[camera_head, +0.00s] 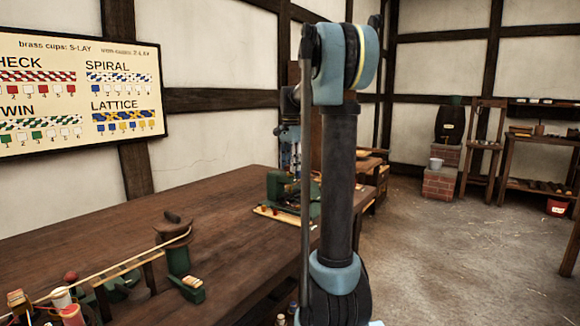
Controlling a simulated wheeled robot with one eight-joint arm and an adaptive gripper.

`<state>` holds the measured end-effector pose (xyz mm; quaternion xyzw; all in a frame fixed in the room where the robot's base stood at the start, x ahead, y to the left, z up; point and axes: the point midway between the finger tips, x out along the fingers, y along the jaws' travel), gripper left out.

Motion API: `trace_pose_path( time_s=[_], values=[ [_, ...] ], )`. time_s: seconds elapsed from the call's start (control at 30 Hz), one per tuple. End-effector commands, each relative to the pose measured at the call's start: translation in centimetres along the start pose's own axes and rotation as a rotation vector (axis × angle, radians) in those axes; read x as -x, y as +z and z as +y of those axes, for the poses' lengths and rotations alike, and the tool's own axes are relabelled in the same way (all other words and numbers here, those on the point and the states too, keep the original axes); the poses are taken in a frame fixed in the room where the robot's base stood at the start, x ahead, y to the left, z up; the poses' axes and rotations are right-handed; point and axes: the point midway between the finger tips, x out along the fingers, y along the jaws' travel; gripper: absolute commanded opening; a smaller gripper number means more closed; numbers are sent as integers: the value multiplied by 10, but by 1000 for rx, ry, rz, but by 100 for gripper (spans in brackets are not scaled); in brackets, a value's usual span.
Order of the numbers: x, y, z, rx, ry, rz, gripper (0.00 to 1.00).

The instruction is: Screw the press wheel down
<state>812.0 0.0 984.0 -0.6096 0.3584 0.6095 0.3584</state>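A green machine (281,192) stands on a pale board (272,214) near the far right end of the long table. It may be the press, but I cannot make out a wheel on it, as my upright arm covers its right side. The far part of my arm, with what looks like my gripper (291,165), hangs down just above or behind this machine. It is small and partly hidden, so I cannot see its fingers or whether it touches anything.
The dark wooden table (150,232) is mostly bare in the middle. At its front left are a green stand with a brown top (176,238), a wooden rack (128,268) and several spools. Right of my arm is open floor (430,260), with brick steps (439,187) and shelves behind.

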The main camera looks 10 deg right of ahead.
Motion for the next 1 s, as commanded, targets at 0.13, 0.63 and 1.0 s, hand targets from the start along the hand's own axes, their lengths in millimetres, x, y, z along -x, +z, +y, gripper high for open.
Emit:
trace_pose_path(
  time_s=[0.13, 0.63, 1.0],
  values=[
    [0, 0, -1, 1, -3, 0, 61],
    [18, 0, 0, 1, 0, 0, 61],
    [85, 0, -1, 1, 0, -1, 61]
  ],
)
